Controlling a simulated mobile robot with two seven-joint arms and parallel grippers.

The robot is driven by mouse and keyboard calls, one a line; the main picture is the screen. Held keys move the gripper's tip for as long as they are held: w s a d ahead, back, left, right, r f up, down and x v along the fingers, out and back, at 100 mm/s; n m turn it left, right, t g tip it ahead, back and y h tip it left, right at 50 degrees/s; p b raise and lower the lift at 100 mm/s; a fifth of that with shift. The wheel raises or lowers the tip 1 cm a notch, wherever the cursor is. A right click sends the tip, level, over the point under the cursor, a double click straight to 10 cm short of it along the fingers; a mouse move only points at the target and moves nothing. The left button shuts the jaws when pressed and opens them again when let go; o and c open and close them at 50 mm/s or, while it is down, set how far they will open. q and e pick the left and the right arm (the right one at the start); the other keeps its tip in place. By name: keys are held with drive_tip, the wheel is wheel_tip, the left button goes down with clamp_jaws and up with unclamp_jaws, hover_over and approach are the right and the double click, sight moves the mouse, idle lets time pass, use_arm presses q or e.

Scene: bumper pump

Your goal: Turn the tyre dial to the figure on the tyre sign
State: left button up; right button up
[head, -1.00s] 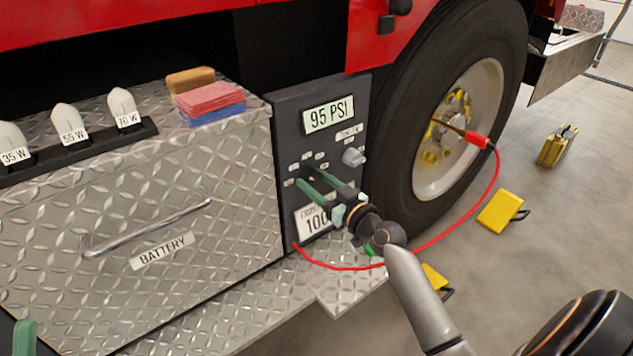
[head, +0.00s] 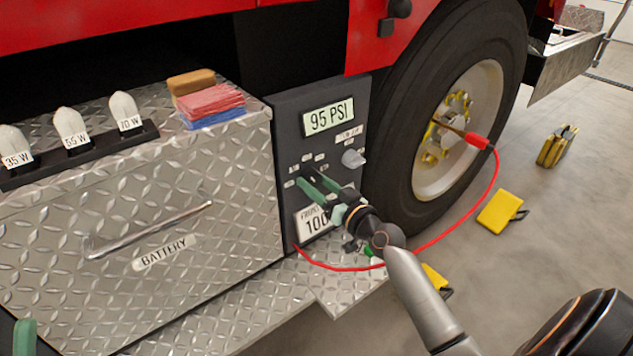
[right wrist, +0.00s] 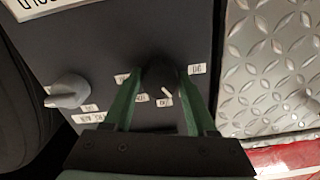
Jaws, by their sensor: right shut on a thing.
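The tyre dial (right wrist: 160,82) is a dark round knob with a white pointer line, on the dark panel (head: 288,125). My right gripper (head: 311,178) is shut on it, its green fingers on either side of the knob in the right wrist view (right wrist: 158,78). Small white labels ring the dial; most are too small or blurred to read. The tyre sign (head: 316,222) below shows 100, its right part hidden by my gripper. The display (head: 328,117) above reads 95 PSI. A green fingertip of my left gripper (head: 25,335) shows at the lower left edge.
A grey knob (head: 353,158) sits to the right on the panel. A red hose (head: 470,220) runs from the panel to the wheel (head: 445,130). The diamond-plate battery box (head: 110,210) stands to the left. Yellow blocks (head: 500,209) lie on the floor.

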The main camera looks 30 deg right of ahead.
drive_tip(key=m, duration=0.3)
drive_tip(key=shift+r+p, duration=0.1)
drive_tip(key=shift+p, duration=0.3)
drive_tip(key=shift+m, duration=1.4)
drive_tip(key=shift+p, duration=0.3)
drive_tip(key=o, duration=1.4)
drive_tip(key=shift+c, duration=0.2)
drive_tip(key=shift+s, duration=0.1)
drive_tip(key=s, duration=1.2)
drive_tip(key=shift+s+d+b, duration=0.15)
drive_tip(key=shift+d+b, duration=0.25)
drive_tip(key=shift+d, duration=0.05)
